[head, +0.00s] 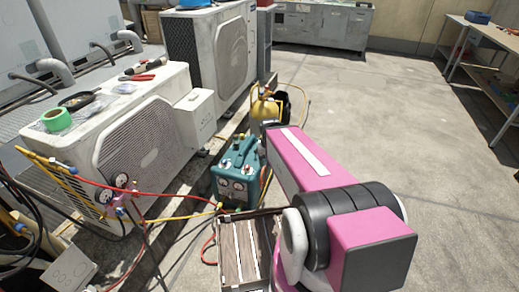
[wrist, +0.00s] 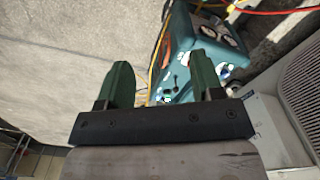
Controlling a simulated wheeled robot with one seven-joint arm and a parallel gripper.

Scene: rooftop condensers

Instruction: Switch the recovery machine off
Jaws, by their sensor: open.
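The recovery machine (head: 236,172) is a teal box with a carry handle on top and two round gauges on its front. It stands on the ground right of the near condenser in the head view. In the wrist view the machine (wrist: 181,50) lies beyond and between my fingers, partly covered by the right finger, with its gauges and small dark and light controls facing up in the picture. My gripper (wrist: 162,88) is open and empty, its two green fingers apart and short of the machine. My pink arm hides the gripper in the head view. The switch position cannot be told.
A near condenser (head: 146,140) carries green tape and tools. A gauge manifold (head: 119,195) with red, yellow and dark hoses hangs in front. A yellow cylinder (head: 265,108) stands behind the machine, a slatted crate (head: 240,258) before it. Concrete floor (head: 400,130) at right is clear.

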